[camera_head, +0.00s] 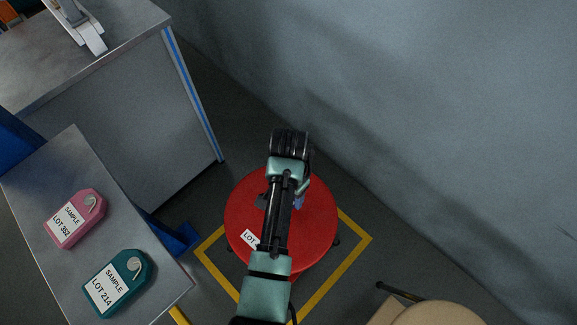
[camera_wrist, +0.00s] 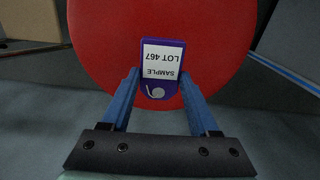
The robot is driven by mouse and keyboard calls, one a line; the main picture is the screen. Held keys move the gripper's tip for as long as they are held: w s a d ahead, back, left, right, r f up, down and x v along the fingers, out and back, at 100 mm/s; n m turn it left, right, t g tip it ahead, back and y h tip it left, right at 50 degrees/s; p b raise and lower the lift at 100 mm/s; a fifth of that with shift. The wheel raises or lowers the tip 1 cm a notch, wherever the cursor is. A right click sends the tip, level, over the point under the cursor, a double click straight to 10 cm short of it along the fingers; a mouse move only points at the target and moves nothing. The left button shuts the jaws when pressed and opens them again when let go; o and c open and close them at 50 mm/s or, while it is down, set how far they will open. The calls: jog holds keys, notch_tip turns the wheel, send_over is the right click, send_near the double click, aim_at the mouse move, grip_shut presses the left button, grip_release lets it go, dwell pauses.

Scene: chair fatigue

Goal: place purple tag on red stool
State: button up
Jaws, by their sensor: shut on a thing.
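The purple tag (camera_wrist: 162,60) has a white label reading SAMPLE LOT 467 and a small hook. It lies between the two blue fingers of my gripper (camera_wrist: 159,78) in the wrist view, and the gripper is shut on it. The red stool (camera_wrist: 105,35) has a round seat and fills the background behind the tag. In the head view, my arm covers the middle of the red stool (camera_head: 318,225) and hides most of the gripper. A white label reading LOT shows left of the arm; I cannot tell whether it is the held tag's. Contact between tag and seat is unclear.
A pink tag (camera_head: 75,218) and a teal tag (camera_head: 117,283) lie on a grey table (camera_head: 75,160) at left. A grey cabinet (camera_head: 130,120) stands behind it. A yellow floor outline (camera_head: 335,270) surrounds the stool. A beige seat (camera_head: 435,315) is at lower right.

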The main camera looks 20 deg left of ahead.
jog(key=shift+f+b, duration=0.85)
jog(key=shift+f, duration=1.4)
jog(key=shift+f, duration=0.15)
jog(key=o, duration=1.3)
jog(key=shift+o, duration=0.2)
notch_tip(320, 180, up, 12)
jog(key=p, duration=0.4)
jog(key=shift+r+p, duration=0.2)
jog(key=shift+p, duration=0.2)
jog(key=shift+w, duration=0.1)
